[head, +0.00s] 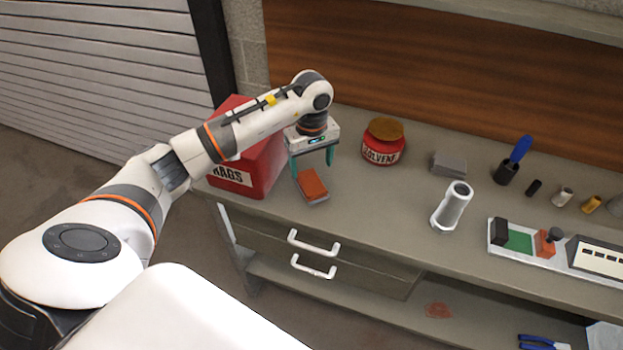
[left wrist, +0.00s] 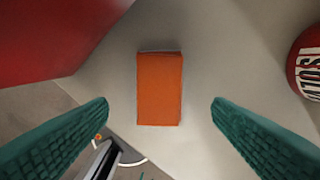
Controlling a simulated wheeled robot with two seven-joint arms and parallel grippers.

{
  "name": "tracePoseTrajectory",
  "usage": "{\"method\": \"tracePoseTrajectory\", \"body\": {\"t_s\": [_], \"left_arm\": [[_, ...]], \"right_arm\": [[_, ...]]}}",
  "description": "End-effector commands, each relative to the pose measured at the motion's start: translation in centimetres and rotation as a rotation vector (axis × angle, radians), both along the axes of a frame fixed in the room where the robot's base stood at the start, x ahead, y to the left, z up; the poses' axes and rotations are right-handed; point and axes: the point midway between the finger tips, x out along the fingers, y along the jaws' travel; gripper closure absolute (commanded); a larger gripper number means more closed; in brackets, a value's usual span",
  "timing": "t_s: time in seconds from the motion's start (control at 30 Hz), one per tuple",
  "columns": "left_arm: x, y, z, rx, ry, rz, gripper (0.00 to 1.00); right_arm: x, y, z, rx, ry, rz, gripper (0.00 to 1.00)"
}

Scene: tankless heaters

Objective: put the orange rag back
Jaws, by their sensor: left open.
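The orange rag (head: 312,184) is a folded block lying on the grey workbench, just right of the red rags box (head: 262,165). In the left wrist view the rag (left wrist: 160,89) lies between and beyond the two teal fingers. My left gripper (head: 312,167) is open and empty above the rag, pointing down, with its fingers apart on either side. The red box, labelled RAGS, is partly hidden behind my left arm. Its red side (left wrist: 60,30) fills the upper left of the left wrist view. My right gripper is not in view.
A red solvent jar (head: 384,142) stands right of the gripper. A grey block (head: 449,163), a white cylinder (head: 453,206) and a blue-handled brush (head: 515,160) stand farther right. A tray (head: 550,250) lies at the right. Bench space between rag and white cylinder is clear.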

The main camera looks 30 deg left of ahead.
Motion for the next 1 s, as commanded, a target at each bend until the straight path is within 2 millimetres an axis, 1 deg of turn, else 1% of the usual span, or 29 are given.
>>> {"method": "tracePoseTrajectory", "body": {"t_s": [0.03,0.1,0.2,0.33,0.47,0.9,0.97,1.0], "left_arm": [[0.1,0.1,0.9,0.003,-0.005,-0.001,0.26],[0.1,0.0,2.3,0.001,-0.006,0.000,0.26],[0.1,0.0,3.8,0.001,-0.003,0.000,0.26],[0.0,0.0,5.0,0.000,-0.001,0.001,0.26],[-0.1,0.0,5.4,0.001,0.002,0.000,0.26],[0.0,0.0,5.4,0.000,0.001,0.001,0.26],[0.0,-0.2,5.3,-0.006,0.000,0.000,0.26],[0.0,-0.6,5.2,-0.021,-0.005,-0.001,0.26]], "right_arm": [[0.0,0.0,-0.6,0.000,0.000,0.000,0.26],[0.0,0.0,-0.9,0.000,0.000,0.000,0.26],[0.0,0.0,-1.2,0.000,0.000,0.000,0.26],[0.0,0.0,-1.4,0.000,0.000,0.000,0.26],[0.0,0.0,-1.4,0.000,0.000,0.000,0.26],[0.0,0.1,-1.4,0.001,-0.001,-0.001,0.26],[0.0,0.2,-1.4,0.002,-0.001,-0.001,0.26],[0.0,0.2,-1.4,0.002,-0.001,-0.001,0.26]]}}
